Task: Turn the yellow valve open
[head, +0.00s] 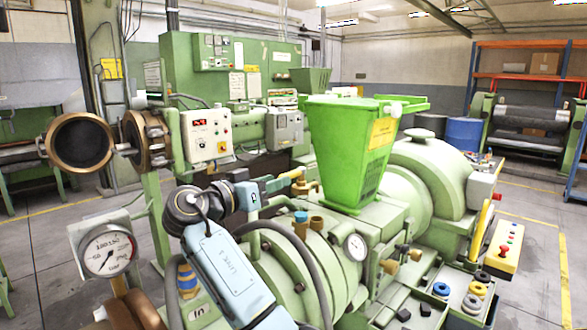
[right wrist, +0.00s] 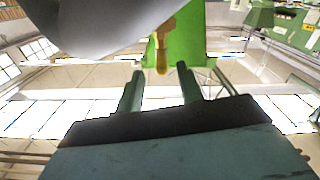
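The yellow valve handle (head: 292,173) sits on a brass fitting on the green extruder, just left of the green hopper's base in the head view. My right gripper (head: 274,184) reaches toward it from the left, its fingertips close to the handle. In the right wrist view the handle (right wrist: 161,55) points down toward the gap between the two spread fingers of the right gripper (right wrist: 158,72). The fingers are apart and nothing is clamped; whether one touches the handle I cannot tell. My left gripper is not in view.
The green hopper (head: 349,145) stands right behind the valve. A dark hose (head: 300,255) curves near my right arm. A tray of rings (head: 457,296) is at lower right.

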